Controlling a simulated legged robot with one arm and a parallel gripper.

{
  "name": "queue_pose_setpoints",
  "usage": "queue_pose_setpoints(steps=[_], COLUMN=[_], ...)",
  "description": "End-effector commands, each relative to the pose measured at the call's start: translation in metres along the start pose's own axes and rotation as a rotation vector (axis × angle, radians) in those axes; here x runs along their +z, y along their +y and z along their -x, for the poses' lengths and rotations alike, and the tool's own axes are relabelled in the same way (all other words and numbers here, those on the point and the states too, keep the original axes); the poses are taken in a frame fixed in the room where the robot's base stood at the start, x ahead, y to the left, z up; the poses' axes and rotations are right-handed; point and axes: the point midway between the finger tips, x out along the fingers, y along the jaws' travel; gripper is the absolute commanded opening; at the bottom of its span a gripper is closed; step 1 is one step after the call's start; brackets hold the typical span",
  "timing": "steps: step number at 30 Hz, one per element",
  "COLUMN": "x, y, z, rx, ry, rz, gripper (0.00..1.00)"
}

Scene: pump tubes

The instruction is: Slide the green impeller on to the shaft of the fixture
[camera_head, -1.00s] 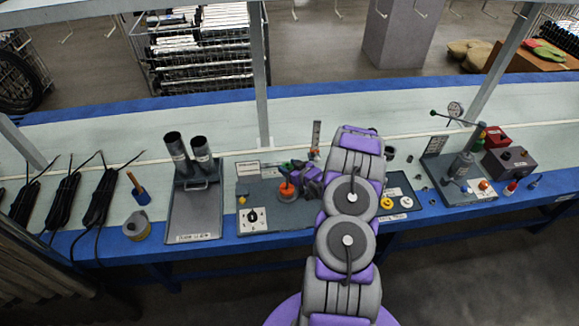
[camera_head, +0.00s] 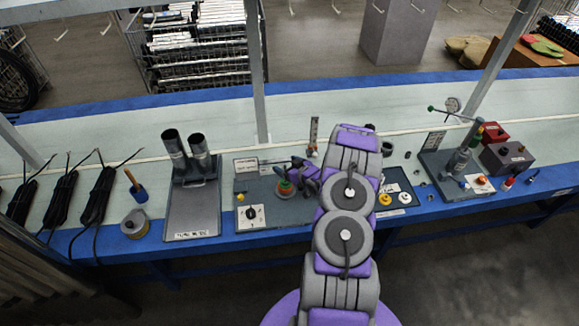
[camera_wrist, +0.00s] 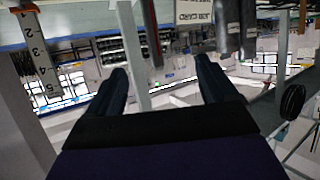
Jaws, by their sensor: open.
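The green impeller (camera_head: 284,187) shows small in the head view, at the fixture (camera_head: 250,192) on the bench, with an orange-red part by it. It appears to be around the upright shaft, but how far down it sits is too small to tell. My gripper (camera_head: 300,172) is just right of and behind it, partly hidden by my own arm. In the wrist view, my gripper (camera_wrist: 160,75) has its two dark fingers apart with nothing between them. The impeller is not visible there.
A black knob on a white plate (camera_head: 251,216) is at the fixture's front. A small upright ruler (camera_head: 314,135) stands behind. A tray with yellow and white parts (camera_head: 394,192) lies to the right. Two dark tubes (camera_head: 187,155) stand on a stand to the left.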

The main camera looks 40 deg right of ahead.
Motion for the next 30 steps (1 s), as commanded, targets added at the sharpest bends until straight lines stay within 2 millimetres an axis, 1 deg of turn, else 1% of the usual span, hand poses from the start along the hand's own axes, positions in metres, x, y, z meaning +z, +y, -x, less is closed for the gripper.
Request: queue_pose_setpoints(steps=[2, 5, 8, 15, 21, 25, 30], x=[0.0, -0.001, -0.002, -0.001, 0.0, 0.001, 0.0], y=[0.001, 0.002, 0.003, 0.002, 0.002, 0.002, 0.002], z=[0.003, 0.012, 0.03, 0.083, 0.124, 0.146, 0.164], rx=[0.001, 0.003, 0.004, 0.004, 0.004, 0.003, 0.001], ry=[0.0, 0.0, 0.001, 0.0, -0.003, -0.003, -0.001], rz=[-0.001, -0.001, -0.002, -0.005, -0.003, -0.004, 0.0], gripper=[0.85, 0.85, 0.85, 0.85, 0.85, 0.85, 0.85])
